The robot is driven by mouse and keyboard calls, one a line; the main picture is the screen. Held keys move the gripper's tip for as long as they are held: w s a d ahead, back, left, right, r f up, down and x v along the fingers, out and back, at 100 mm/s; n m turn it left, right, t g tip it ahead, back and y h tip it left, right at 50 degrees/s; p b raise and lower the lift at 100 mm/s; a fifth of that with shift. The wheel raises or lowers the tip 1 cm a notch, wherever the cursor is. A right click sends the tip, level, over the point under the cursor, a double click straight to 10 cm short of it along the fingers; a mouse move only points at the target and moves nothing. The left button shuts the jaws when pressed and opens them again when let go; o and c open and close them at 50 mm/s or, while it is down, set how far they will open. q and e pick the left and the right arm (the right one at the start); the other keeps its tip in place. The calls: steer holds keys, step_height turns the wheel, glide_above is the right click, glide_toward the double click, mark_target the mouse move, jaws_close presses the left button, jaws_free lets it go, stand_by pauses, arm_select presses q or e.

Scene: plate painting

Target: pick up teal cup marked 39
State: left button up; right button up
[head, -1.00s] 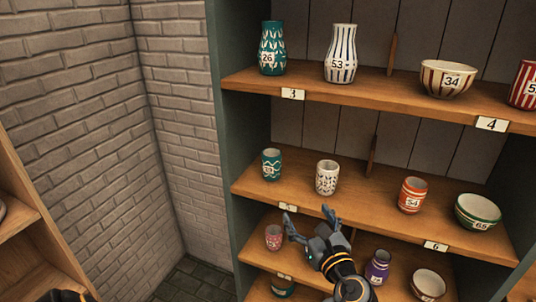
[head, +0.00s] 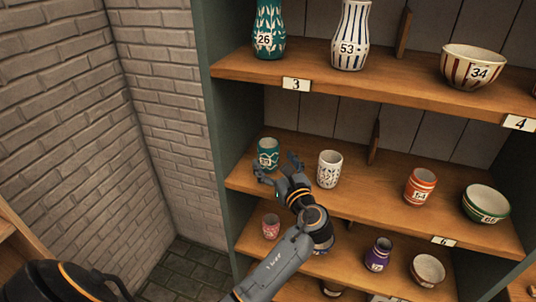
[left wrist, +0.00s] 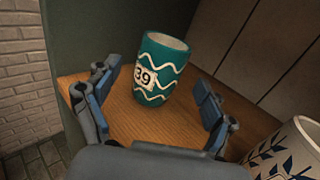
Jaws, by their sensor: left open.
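The teal cup marked 39 (head: 268,152) stands upright on the middle shelf near its left end. It has white wavy lines and a white label. In the left wrist view the teal cup (left wrist: 160,62) stands ahead, just beyond the fingers and roughly between them. My left gripper (head: 277,171) is open and empty in front of the cup, at its height, and hides part of its lower right. The left wrist view shows its two fingers (left wrist: 152,95) spread wide, apart from the cup. My right gripper does not show.
A white patterned cup (head: 329,169) stands close to the right of the teal cup; it also shows in the left wrist view (left wrist: 288,150). The green side panel (head: 223,110) is to the left. The shelf with the teal vase (head: 268,28) is above. A pink cup (head: 271,226) stands below.

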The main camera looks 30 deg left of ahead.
mark_target(273, 159)
arm_select(q)
steer(key=p+x, duration=0.1)
steer(key=x, duration=0.2)
steer(key=shift+w+a+p, duration=0.2)
steer(key=shift+a+p, duration=0.05)
steer(key=shift+p, duration=0.1)
steer(key=shift+w+a, duration=0.2)
steer(key=shift+a, duration=0.15)
steer(key=shift+w+a+f, duration=0.1)
steer(key=shift+f, duration=0.05)
steer(key=c, duration=1.4)
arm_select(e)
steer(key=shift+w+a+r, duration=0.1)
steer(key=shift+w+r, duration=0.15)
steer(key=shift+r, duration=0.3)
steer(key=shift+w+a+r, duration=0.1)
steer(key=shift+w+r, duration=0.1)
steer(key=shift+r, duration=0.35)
